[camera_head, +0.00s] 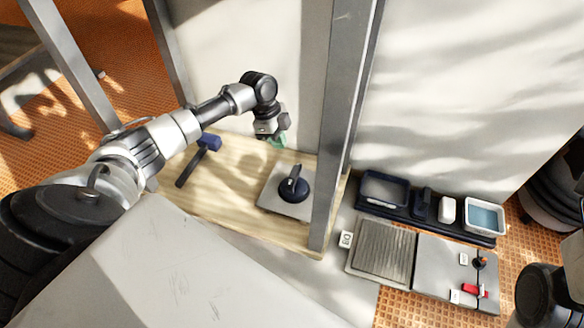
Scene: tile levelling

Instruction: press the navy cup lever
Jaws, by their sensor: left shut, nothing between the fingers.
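A navy suction cup (292,191) with an upright lever (296,171) stands on a grey tile (271,197) on the pale wooden board. My left gripper (278,142) is above the far edge of the board, up and slightly left of the cup in the picture. Its greenish fingertips are shut and empty, and they look apart from the lever. My right gripper cannot be made out; only dark parts show at the lower right edge.
A blue-headed mallet (208,143) lies left on the wooden board (226,185). A grey metal post (338,130) rises just right of the cup. A dark tray (400,211) with containers, a ribbed grey panel (382,250) and a plate with small items (440,265) are farther right.

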